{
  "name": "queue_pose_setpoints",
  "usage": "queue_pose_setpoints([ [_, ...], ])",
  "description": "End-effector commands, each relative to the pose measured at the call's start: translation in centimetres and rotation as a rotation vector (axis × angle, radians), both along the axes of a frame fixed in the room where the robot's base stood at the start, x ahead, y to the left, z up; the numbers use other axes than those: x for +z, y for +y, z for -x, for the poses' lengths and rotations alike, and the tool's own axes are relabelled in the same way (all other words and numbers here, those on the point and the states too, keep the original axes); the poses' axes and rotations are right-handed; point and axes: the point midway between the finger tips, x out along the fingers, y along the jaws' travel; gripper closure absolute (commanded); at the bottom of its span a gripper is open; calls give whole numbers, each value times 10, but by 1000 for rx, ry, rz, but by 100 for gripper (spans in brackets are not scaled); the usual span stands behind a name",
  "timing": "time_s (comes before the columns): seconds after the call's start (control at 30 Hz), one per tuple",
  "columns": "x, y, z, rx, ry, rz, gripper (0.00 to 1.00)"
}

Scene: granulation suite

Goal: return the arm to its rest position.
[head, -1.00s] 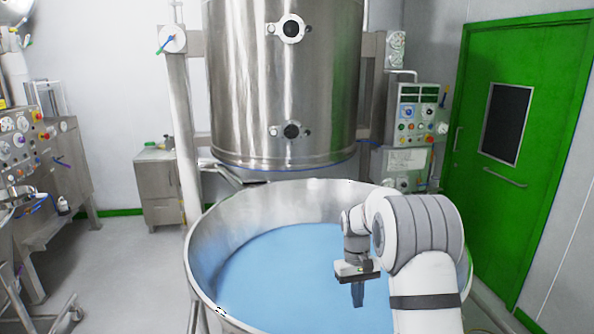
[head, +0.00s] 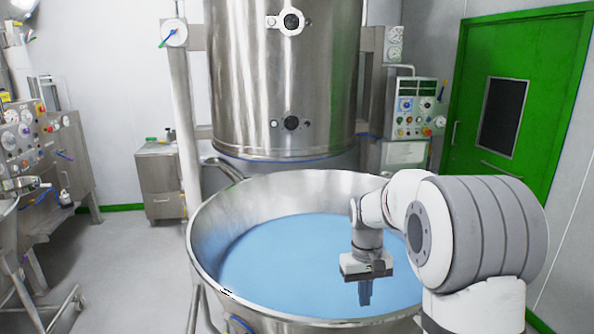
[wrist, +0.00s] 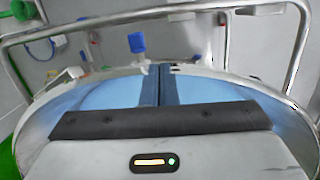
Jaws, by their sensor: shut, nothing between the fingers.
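My gripper (head: 365,292) hangs from my bent arm, pointing down over the large steel bowl (head: 205,232) and the blue material (head: 285,262) in it. Its two blue fingers are together with nothing between them. In the wrist view my gripper (wrist: 161,70) also shows its fingers side by side, with the blue material behind them on both sides. The head view does not show clearly how high the fingertips are above the blue surface.
A tall steel vessel (head: 285,85) stands behind the bowl. A control panel (head: 413,112) and a green door (head: 510,95) are at the right. A steel cabinet (head: 160,180) and a machine with knobs (head: 35,150) are at the left. Open floor (head: 130,250) lies left of the bowl.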

Motion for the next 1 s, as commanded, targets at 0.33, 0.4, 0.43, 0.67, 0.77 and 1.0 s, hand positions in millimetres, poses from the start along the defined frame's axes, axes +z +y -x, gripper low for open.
queue_pose_setpoints([
  [0.33, -5, 3, 111, -59, -172, -15, 100],
  [0.4, -11, 4, 135, -74, -206, -20, 100],
  [0.43, -14, 4, 145, -78, -222, -22, 100],
  [0.67, -44, 6, 208, -114, -313, -35, 100],
  [0.77, -53, 6, 223, -122, -337, -38, 100],
  [1.0, -58, 7, 233, -129, -351, -41, 100],
])
